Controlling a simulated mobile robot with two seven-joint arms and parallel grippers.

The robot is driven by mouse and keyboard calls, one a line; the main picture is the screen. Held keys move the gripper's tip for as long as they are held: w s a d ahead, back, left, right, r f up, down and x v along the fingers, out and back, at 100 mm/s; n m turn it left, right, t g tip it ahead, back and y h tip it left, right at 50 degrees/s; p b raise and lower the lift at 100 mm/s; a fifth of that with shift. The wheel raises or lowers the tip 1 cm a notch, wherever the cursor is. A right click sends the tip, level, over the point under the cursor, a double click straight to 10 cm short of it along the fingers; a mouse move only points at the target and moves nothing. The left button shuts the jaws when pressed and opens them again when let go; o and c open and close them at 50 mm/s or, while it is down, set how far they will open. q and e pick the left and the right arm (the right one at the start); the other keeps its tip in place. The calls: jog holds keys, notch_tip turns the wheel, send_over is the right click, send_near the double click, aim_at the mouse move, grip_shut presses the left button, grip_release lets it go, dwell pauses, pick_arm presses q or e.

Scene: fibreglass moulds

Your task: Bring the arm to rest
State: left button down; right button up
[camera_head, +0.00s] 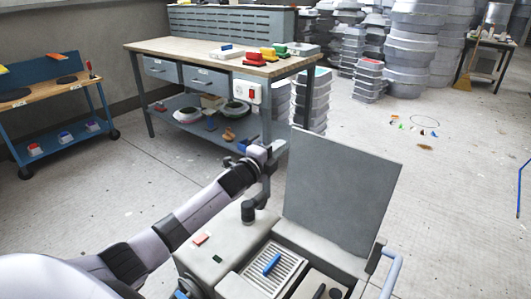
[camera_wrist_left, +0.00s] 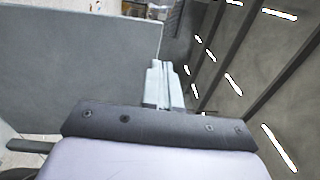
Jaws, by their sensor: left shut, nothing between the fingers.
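My left arm reaches in from the left in the head view. Its gripper (camera_head: 277,147) is held up in the air, just left of the upright grey lid (camera_head: 342,190) and in front of the workbench. In the left wrist view the two pale fingers (camera_wrist_left: 165,72) are together with nothing between them. The grey lid (camera_wrist_left: 80,75) stands to the left of the fingers there, apart from them. My right gripper is in neither view.
The lid belongs to a grey unit (camera_head: 227,248) with a slatted tray holding a blue item (camera_head: 271,263). A wooden-topped workbench (camera_head: 170,48) stands behind. A blue trolley (camera_head: 50,92) is at left, stacked grey moulds (camera_head: 410,45) at back right. The right floor is mostly clear.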

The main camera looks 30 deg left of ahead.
pick_arm(q)
jog(key=shift+s+a+r, duration=0.1)
jog(key=shift+s, duration=1.2)
jog(key=shift+s+a+r, duration=0.1)
jog(key=shift+s, duration=1.2)
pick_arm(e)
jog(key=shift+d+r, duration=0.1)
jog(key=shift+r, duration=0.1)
